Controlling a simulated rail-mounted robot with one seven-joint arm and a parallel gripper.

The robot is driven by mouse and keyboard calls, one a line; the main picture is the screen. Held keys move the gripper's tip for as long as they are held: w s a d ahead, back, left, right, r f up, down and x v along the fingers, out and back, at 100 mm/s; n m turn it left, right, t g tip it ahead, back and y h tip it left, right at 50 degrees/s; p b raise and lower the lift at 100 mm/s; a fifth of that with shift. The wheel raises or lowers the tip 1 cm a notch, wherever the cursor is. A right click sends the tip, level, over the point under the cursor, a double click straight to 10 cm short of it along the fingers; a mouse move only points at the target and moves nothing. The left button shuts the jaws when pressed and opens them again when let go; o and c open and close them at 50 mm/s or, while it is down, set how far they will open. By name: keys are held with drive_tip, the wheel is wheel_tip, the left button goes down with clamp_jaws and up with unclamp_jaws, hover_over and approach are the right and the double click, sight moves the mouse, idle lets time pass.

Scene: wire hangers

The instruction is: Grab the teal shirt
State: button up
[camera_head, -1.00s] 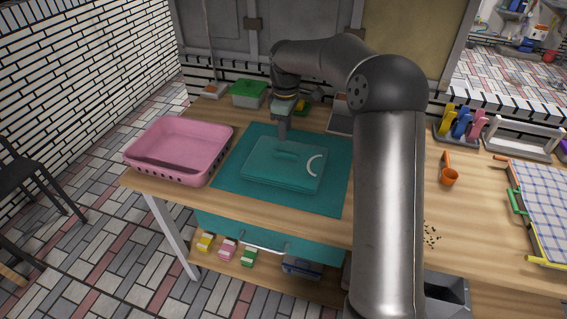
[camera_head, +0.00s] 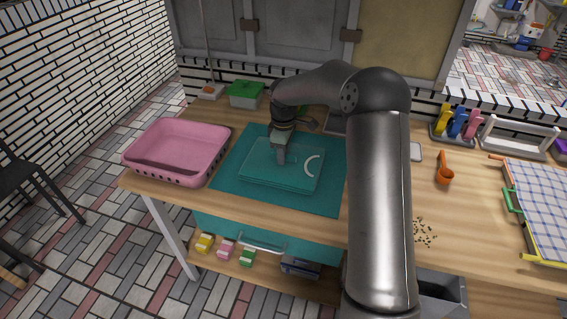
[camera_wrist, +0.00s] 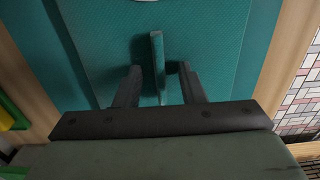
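A flat teal item with rounded corners and a white curved mark, which looks like the folded teal shirt (camera_head: 262,175), lies on a teal mat (camera_head: 232,192). It looks stiff, like a slab. A narrow raised teal ridge (camera_wrist: 157,62) stands up from it in the wrist view. My gripper (camera_head: 281,161) points down over the item's middle. In the wrist view my gripper (camera_wrist: 160,82) is open, with one finger on each side of the ridge and gaps to both. The head view hides the ridge behind my gripper.
A pink basket (camera_head: 165,145) stands left of the mat. A green-lidded box (camera_head: 246,94) is behind it. An orange scoop (camera_head: 444,172), small dark bits (camera_head: 424,233) and a rack with a checked cloth (camera_head: 545,200) are to the right.

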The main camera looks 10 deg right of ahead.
clamp_jaws()
